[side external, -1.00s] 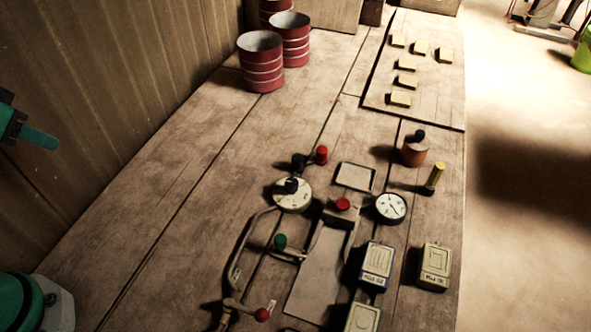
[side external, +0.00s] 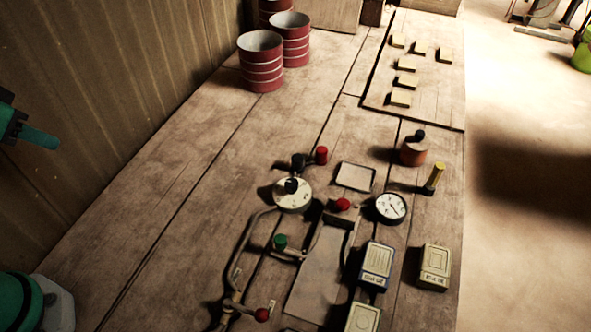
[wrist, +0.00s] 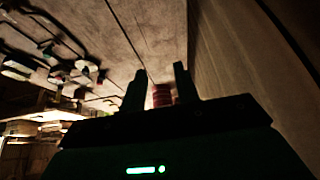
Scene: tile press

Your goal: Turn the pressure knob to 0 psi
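The pressure knob (side external: 291,185) is a small black knob on a round cream dial (side external: 296,204) in the middle of the work area in the side view. The dial's markings are too small to read. A white round gauge (side external: 391,208) with a dark needle is to its right; I cannot read its value. My gripper shows only in part at the left edge of the side view, far from the knob. In the wrist view my gripper (wrist: 158,76) has its two dark fingers apart, with nothing held between them. The wrist view is dark and tilted.
Red drums (side external: 261,62) stand at the back left. A board (side external: 427,98) with several small yellow tiles lies at the back right. Red and green knobs, bent pipes (side external: 238,265) and small boxes (side external: 376,266) surround the dial. The left part of the table is clear.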

